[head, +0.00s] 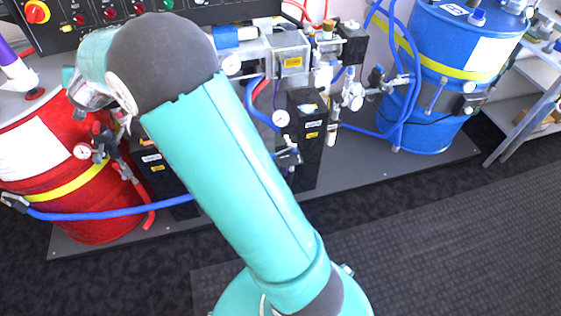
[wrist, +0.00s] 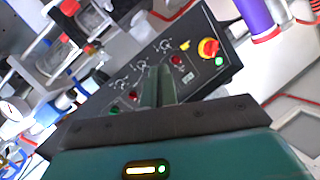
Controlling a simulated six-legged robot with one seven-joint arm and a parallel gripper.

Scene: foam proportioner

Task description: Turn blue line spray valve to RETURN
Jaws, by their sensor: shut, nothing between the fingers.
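In the head view, the blue drum (head: 440,75) stands at the right with blue hoses (head: 392,80) running to the central fittings. A cluster of metal valves and fittings (head: 352,97) sits between the drum and the pump unit. I cannot tell which fitting is the spray valve, and no RETURN label is readable. My gripper (wrist: 158,86) shows in the wrist view with its fingers together and empty, in front of the control panel (wrist: 135,72). In the head view my arm reaches to the upper left, away from the blue drum, and its fingers are not clearly visible.
A red drum (head: 60,170) stands at the left with a blue hose (head: 110,212) crossing low. Black boxes with gauges (head: 305,140) stand in the middle. The panel carries a red rotary switch (wrist: 208,48). A shelf (head: 530,100) is at the right. The front floor is open.

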